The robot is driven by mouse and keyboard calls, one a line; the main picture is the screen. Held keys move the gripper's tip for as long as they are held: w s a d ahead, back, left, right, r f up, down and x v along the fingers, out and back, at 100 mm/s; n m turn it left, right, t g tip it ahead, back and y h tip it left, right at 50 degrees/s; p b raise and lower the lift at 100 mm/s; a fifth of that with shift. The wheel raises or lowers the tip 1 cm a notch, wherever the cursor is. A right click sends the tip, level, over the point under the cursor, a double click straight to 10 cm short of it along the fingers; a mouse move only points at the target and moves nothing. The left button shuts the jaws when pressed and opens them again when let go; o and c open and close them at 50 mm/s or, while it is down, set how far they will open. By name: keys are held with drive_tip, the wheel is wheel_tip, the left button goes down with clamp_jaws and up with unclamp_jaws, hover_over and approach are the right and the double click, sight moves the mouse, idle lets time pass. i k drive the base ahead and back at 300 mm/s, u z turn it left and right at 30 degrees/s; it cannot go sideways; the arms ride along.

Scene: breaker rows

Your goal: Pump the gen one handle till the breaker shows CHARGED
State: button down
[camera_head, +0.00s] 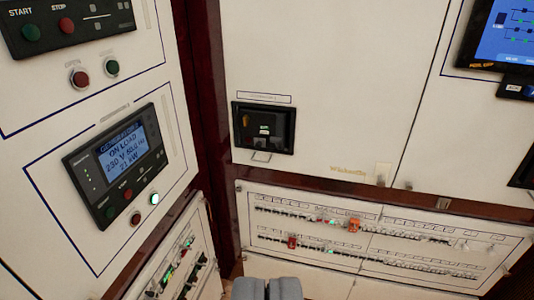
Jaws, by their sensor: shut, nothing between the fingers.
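A black breaker unit (264,128) is set in the white panel at centre, under a small label too small to read for certain. Its face has a small yellowish mark and a small green-and-white window; I cannot read whether it shows CHARGED. A small pale bracket-like piece (261,156) sits at its lower edge; I cannot tell whether it is the pump handle.
A left panel holds a lit display (128,153) reading ON LOAD, with several buttons. Breaker rows (350,232) with red and orange pieces run below. A blue screen (512,35) is at upper right. Another black unit (524,175) is cut off at the right edge.

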sight(276, 140)
drive_tip(key=z, duration=0.35)
drive_tip(key=i, duration=1.3)
drive_tip(key=u, duration=0.45)
